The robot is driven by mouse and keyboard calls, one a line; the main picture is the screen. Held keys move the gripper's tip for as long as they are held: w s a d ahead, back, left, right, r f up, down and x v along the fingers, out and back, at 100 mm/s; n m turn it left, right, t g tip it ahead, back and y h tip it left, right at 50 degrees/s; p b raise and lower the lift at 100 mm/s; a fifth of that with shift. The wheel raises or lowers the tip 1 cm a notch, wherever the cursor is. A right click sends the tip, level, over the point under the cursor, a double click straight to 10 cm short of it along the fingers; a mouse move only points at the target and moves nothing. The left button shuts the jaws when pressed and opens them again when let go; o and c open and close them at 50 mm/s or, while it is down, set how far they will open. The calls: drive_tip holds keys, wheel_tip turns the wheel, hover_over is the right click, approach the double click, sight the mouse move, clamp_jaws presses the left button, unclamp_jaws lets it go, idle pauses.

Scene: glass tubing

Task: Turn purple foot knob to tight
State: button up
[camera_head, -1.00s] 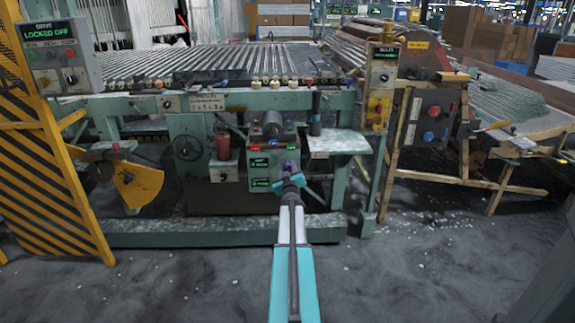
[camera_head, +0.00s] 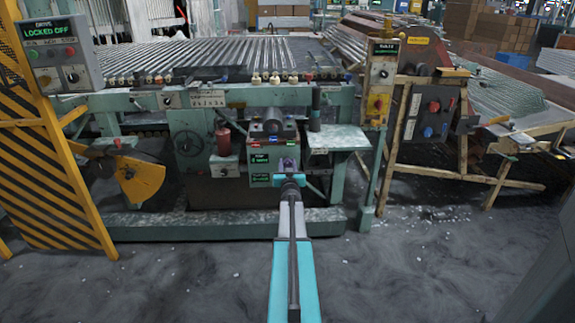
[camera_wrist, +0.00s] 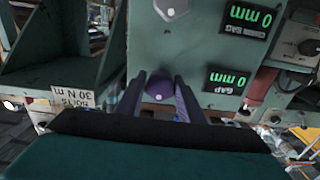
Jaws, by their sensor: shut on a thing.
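A green control box (camera_head: 262,150) stands at the front of the machine, with two lit displays. In the wrist view, which looks upside down, one purple knob (camera_wrist: 160,84) sits between the two fingers of my gripper (camera_wrist: 160,97), level with the display reading GAP 0 mm (camera_wrist: 228,80). My gripper is shut on this knob. I cannot tell which knob is the foot knob.
A teal shelf (camera_head: 338,138) with a "30 N m" label (camera_wrist: 75,97) juts out beside the box. A red canister (camera_head: 223,137) stands to its left. A yellow striped guard (camera_head: 55,180) is far left.

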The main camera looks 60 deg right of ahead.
drive_tip(key=shift+s+f, duration=0.1)
drive_tip(key=shift+f, duration=0.05)
drive_tip(key=o, duration=1)
drive_tip(key=shift+o, duration=0.2)
drive_tip(key=shift+a, duration=0.1)
drive_tip(key=v, duration=1.3)
drive_tip(key=shift+a, duration=0.25)
drive_tip(key=shift+s, duration=0.15)
